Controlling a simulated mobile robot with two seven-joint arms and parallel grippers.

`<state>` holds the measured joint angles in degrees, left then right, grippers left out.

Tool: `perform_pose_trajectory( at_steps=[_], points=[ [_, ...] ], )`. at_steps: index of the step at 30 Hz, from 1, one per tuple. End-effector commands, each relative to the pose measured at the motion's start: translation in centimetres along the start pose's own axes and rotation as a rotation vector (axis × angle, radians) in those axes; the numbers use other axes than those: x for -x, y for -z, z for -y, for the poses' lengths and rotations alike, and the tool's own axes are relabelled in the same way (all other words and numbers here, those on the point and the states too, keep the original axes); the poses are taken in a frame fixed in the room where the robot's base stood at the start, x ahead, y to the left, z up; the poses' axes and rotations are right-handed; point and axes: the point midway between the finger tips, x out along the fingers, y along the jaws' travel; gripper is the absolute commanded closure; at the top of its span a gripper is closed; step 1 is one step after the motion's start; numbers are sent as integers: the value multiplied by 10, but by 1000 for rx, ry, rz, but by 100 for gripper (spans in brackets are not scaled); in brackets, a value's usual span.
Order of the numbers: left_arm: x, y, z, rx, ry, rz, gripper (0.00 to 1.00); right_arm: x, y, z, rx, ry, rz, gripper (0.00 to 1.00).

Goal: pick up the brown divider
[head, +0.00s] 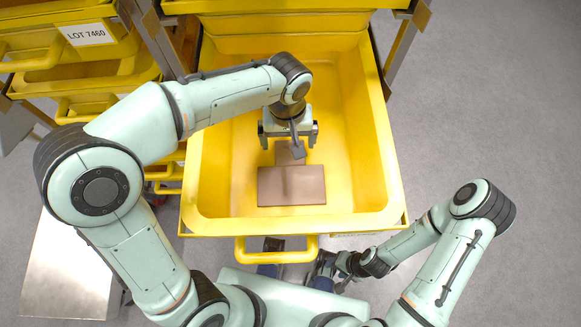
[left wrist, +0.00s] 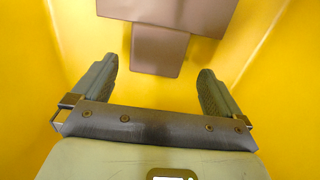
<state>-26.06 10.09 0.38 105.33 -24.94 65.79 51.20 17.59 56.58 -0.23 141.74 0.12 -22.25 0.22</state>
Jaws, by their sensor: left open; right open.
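The brown divider (head: 291,187) lies flat on the floor of the open yellow drawer. It is a wide panel with a narrower tab, and the tab points toward my left gripper. In the left wrist view the tab (left wrist: 158,50) shows between the two fingertips, and the wide part is cut off by the top edge. My left gripper (head: 289,137) is inside the drawer, open and empty, over the tab's end; I cannot tell its height above it. My right gripper (head: 341,273) is open, outside the drawer near its front edge.
The yellow drawer (head: 374,150) is pulled out, with raised walls around the divider and a front handle (head: 276,257). More yellow bins (head: 40,45) stack at the left, one labelled LOT 7460. Metal rack posts flank the drawer. Grey floor at the right is clear.

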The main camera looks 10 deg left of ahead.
Motion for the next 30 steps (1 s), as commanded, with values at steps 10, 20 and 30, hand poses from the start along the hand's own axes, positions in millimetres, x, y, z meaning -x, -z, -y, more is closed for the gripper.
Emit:
perform_pose_trajectory(
  at_steps=[10, 20, 30],
  points=[
    [-43, 2, -3, 0, 2, 3, 0, -5, 3, -1, 1, 2, -8, 52],
    [-43, 2, -3, 0, 1, 1, 36, -4, 3, 0, 1, 2, -9, 52],
    [-42, 2, -4, 0, 1, 1, 52, -4, 3, 0, 1, 2, -9, 52]
  ],
)
